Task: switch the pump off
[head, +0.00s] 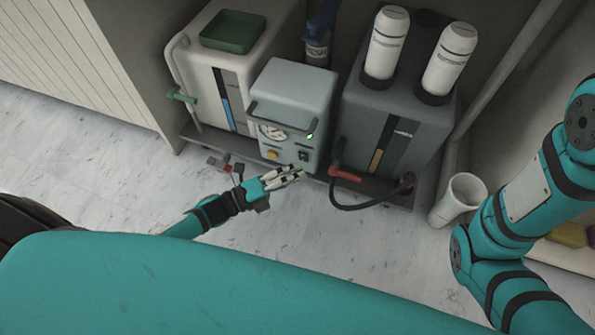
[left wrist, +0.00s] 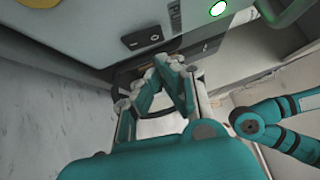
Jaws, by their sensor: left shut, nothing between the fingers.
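The pump (head: 294,88) is a grey-blue box in the middle of the head view. Its front has a dial gauge (head: 273,132), a yellow knob (head: 272,154), a lit green lamp (head: 310,135) and a black switch (head: 303,155). In the left wrist view the switch (left wrist: 143,36) shows as a dark plate with pale marks, and the lamp (left wrist: 218,8) glows green. I cannot tell which way the switch is tipped. My left gripper (head: 299,172) is shut and empty, just below and in front of the switch, seemingly apart from it. My right gripper is out of view.
A white tank (head: 205,80) with a green tray (head: 233,32) stands left of the pump. A dark grey tank (head: 400,115) with white bottles stands right. A red-handled black hose (head: 345,173) hangs in front. A white bin (head: 460,195) stands at the right.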

